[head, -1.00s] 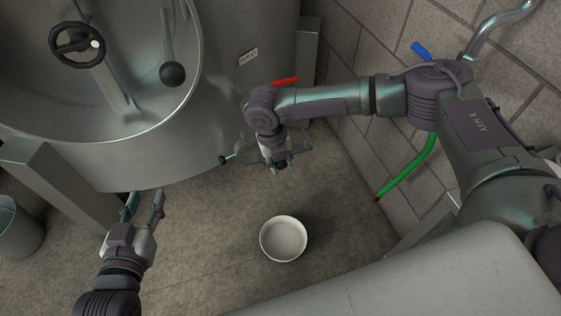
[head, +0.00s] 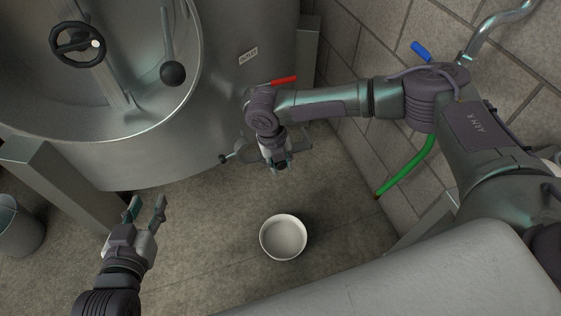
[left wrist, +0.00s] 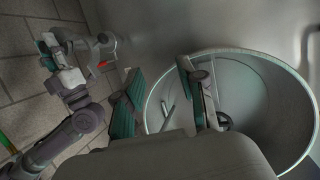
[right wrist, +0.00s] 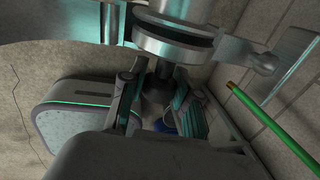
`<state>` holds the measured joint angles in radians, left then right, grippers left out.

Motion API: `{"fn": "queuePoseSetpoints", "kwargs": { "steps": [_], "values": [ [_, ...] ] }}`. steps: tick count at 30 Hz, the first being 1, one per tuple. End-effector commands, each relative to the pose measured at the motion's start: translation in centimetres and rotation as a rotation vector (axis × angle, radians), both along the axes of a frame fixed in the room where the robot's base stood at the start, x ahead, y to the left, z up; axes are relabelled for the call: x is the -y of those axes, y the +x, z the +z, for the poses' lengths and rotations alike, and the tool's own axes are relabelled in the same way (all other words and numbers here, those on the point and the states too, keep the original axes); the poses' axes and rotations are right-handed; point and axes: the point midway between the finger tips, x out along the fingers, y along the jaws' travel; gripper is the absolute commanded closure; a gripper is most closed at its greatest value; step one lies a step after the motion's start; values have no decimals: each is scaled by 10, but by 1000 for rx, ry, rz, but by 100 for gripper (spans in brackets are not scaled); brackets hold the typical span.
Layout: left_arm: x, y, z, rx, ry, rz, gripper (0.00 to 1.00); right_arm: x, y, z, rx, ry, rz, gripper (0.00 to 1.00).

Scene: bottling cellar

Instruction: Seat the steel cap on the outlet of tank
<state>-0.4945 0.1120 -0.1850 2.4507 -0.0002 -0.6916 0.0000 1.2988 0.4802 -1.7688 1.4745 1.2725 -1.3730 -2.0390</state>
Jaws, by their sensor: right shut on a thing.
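The tank (head: 225,100) is a large steel vessel. My right gripper (head: 281,164) is low beside it, under the arm's bent wrist. In the right wrist view, my right gripper (right wrist: 160,100) is shut on a dark stem below a round steel disc, which looks like the steel cap (right wrist: 165,52). A steel pipe end (right wrist: 185,12), apparently the outlet, is directly above the disc. A dark gap shows between rims there; I cannot tell whether they touch. My left gripper (head: 146,203) is open and empty, left of the bowl; its spread fingers show in the left wrist view (left wrist: 160,78).
A white bowl (head: 283,257) stands on the floor below the right gripper. A red lever (head: 285,80) is beside the tank. A green hose (head: 412,170) hangs by the tiled wall. A bucket (head: 20,232) stands at far left. Floor around the bowl is clear.

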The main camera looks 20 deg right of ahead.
Motion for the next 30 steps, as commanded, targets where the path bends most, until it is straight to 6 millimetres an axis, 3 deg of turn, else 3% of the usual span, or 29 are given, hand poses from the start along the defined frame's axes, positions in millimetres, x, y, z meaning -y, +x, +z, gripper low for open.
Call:
{"fn": "queuePoseSetpoints", "kwargs": {
  "steps": [22,23,27,30],
  "values": [
    [-2,-5,-9,-46,9,3,60,0,0,-3,1,0,0,100],
    [-2,-5,-8,-45,9,3,60,0,0,-3,1,0,0,66],
    [-2,-5,-8,-44,9,4,60,0,0,-3,1,0,0,43],
    [-2,-5,-8,-43,9,4,60,0,0,-3,0,0,0,40]
  ]
}}
